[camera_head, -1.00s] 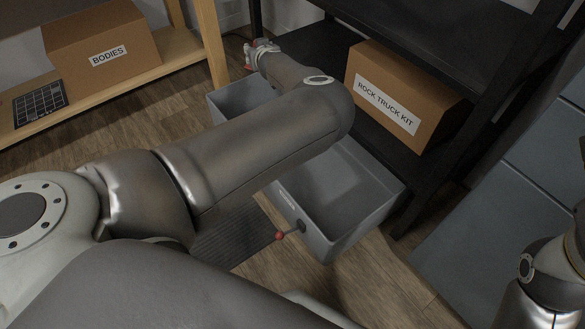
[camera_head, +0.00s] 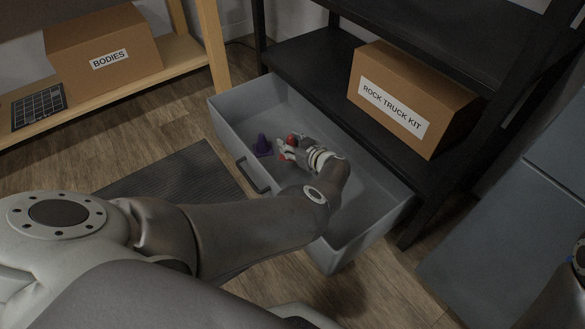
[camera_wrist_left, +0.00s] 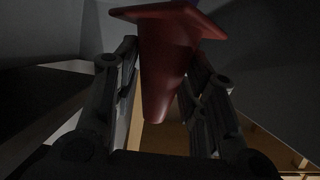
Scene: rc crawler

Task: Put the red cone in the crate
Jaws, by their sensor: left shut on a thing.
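My left gripper (camera_head: 288,149) is over or inside the open grey crate (camera_head: 225,128), near its left part; I cannot tell its exact height. In the left wrist view it is shut on the red cone (camera_wrist_left: 166,65), with a finger on each side. The cone's wide square base points away from the palm and its narrow end points back toward it. Only small red patches show at the gripper in the head view. A purple cone (camera_head: 262,146) stands in the crate just left of the gripper. My right gripper is out of view.
A black shelf behind the crate holds a "ROCK TRUCK KIT" box (camera_head: 405,100). A wooden shelf at the left holds a "BODIES" box (camera_head: 105,45) and a dark gridded panel (camera_head: 38,107). A dark ribbed mat (camera_head: 165,180) lies on the floor. My left arm hides part of the crate.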

